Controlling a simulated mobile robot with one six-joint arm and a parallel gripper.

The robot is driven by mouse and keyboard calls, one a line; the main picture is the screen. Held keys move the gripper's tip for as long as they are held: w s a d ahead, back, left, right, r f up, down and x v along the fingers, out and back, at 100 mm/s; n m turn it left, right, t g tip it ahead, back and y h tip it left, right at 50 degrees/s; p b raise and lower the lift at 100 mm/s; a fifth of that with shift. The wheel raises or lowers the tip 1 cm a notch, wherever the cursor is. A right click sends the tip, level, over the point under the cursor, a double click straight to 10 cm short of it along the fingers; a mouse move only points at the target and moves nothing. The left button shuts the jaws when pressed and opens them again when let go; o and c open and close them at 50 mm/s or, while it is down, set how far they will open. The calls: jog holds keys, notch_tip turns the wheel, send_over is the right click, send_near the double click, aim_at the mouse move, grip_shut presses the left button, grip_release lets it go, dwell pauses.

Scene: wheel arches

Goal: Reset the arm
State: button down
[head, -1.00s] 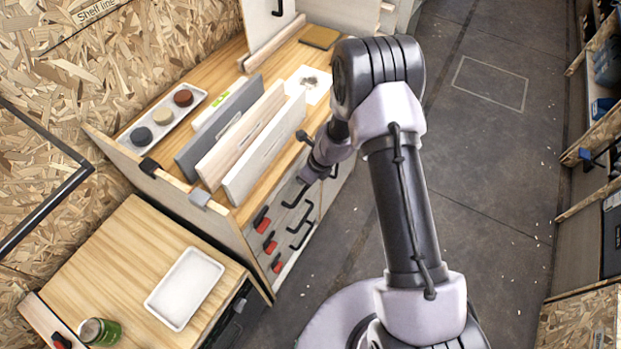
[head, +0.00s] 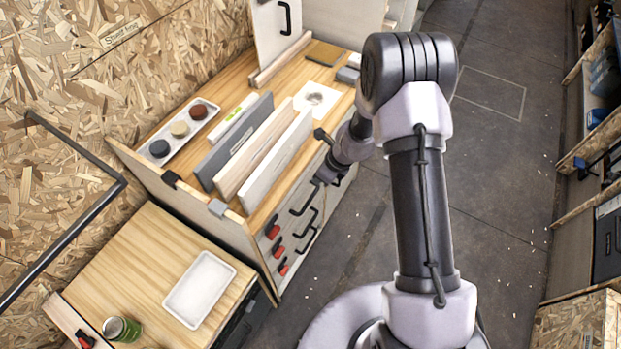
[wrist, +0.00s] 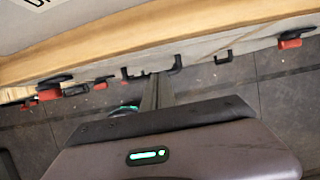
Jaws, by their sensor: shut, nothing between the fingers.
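My arm rises in the head view and bends over toward the workbench (head: 185,193). My gripper (head: 322,181) is at its lower end, beside the bench's drawer front and close to the black handles (head: 303,200). The arm hides part of it there. In the wrist view my gripper (wrist: 157,90) shows as narrow fingers that are shut and empty, pointing toward the bench edge (wrist: 160,50). I cannot tell whether the fingertips touch a handle.
A lower wooden top holds an empty white tray (head: 199,288) and a green can (head: 122,329). Grey floor (head: 490,190) is open to the right, with shelves (head: 600,130) beyond.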

notch_tip(320, 180, up, 12)
jog(key=a+n+t+b, duration=0.1)
jog(key=n+b, duration=0.2)
jog(key=n, duration=0.2)
jog(key=s+r+n+b, duration=0.4)
jog(key=s+r+n, duration=0.3)
jog(key=r, duration=0.4)
jog(key=s+d+r+n+b, duration=0.1)
jog(key=s+n, duration=0.2)
jog(key=s, duration=0.3)
jog(key=s+d+r+n+t+h+b, duration=0.1)
jog(key=s+n+b, duration=0.1)
jog(key=s, duration=0.5)
jog(key=s+d+r+n+t+b, duration=0.1)
jog(key=s+n, duration=0.2)
jog(key=s, duration=0.3)
jog(key=shift+s+d+r+n+h, duration=0.25)
jog(key=shift+s+d+n+h, duration=0.05)
jog(key=shift+s+d+n, duration=0.1)
